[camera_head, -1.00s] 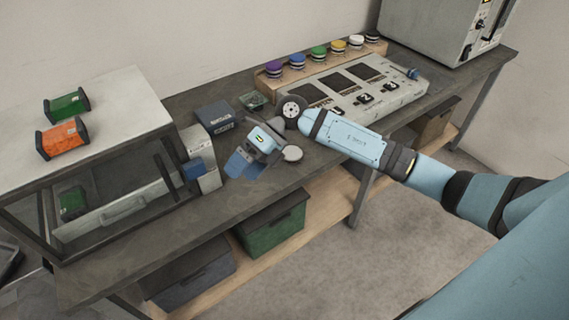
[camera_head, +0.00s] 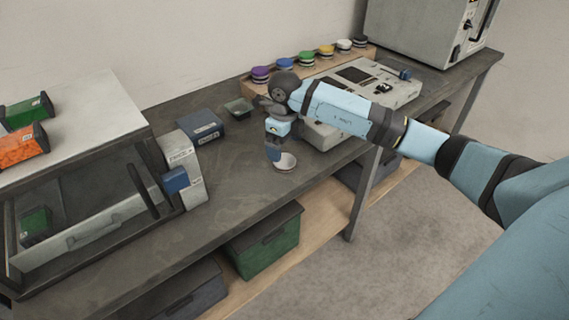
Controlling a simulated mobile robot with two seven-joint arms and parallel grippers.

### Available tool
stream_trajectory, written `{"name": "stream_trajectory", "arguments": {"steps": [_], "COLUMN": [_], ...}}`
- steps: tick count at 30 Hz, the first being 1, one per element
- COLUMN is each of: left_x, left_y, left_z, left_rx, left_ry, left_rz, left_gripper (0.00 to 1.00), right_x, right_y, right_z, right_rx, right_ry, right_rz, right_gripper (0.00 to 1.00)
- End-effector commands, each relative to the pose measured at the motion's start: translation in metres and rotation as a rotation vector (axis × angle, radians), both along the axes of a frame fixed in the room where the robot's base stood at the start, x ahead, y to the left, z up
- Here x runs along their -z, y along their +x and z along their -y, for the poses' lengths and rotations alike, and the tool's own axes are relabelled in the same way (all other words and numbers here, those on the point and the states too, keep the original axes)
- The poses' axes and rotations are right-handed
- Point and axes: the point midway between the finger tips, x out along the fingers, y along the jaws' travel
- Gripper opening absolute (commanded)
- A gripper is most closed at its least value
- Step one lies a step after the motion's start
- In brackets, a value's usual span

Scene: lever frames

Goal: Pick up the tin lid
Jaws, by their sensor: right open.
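A round, pale disc that looks like the tin lid (camera_head: 286,163) lies flat near the front edge of the bench. My right gripper (camera_head: 274,153) points down at the back left edge of the lid and partly overlaps it in the picture. It is open, and I cannot tell whether its fingers touch the lid or are just above it. My left gripper is not in view.
A grey control panel (camera_head: 322,137) and a row of coloured knobs stand behind and right. A dark blue box (camera_head: 200,126), a small green dish (camera_head: 238,108) and a grey device (camera_head: 191,180) stand left. Bare bench lies left of the lid.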

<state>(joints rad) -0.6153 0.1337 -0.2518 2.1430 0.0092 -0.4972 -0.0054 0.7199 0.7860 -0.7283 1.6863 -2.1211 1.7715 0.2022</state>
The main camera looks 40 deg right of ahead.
Motion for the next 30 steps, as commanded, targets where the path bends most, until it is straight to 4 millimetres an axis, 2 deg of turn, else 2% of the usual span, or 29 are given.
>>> {"name": "stream_trajectory", "arguments": {"steps": [5, 13, 20, 21, 22, 27, 28, 30], "left_x": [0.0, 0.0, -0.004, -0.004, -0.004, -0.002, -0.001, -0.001], "left_y": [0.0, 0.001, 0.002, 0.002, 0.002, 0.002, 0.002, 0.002], "left_z": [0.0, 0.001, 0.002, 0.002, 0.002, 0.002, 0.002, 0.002], "left_rx": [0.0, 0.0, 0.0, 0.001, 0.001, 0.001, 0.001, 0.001], "left_ry": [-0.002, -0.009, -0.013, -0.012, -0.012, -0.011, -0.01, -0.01], "left_rz": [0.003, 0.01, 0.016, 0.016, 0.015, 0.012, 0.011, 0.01], "left_gripper": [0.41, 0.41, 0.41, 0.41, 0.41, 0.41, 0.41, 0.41], "right_x": [0.012, 0.051, 0.054, 0.054, 0.054, 0.054, 0.054, 0.054], "right_y": [0.0, -0.001, 0.0, 0.0, 0.0, 0.0, 0.0, 0.0], "right_z": [-0.001, -0.002, -0.002, -0.002, -0.002, -0.002, -0.002, -0.002], "right_rx": [0.0, 0.0, 0.0, 0.0, 0.0, 0.0, 0.0, 0.0], "right_ry": [0.001, 0.001, 0.0, 0.0, 0.0, 0.001, 0.001, 0.0], "right_rz": [-0.001, -0.002, 0.001, 0.001, 0.001, 0.001, 0.001, 0.001], "right_gripper": [0.94, 0.94, 0.94, 0.92, 0.85, 0.46, 0.41, 0.41]}}
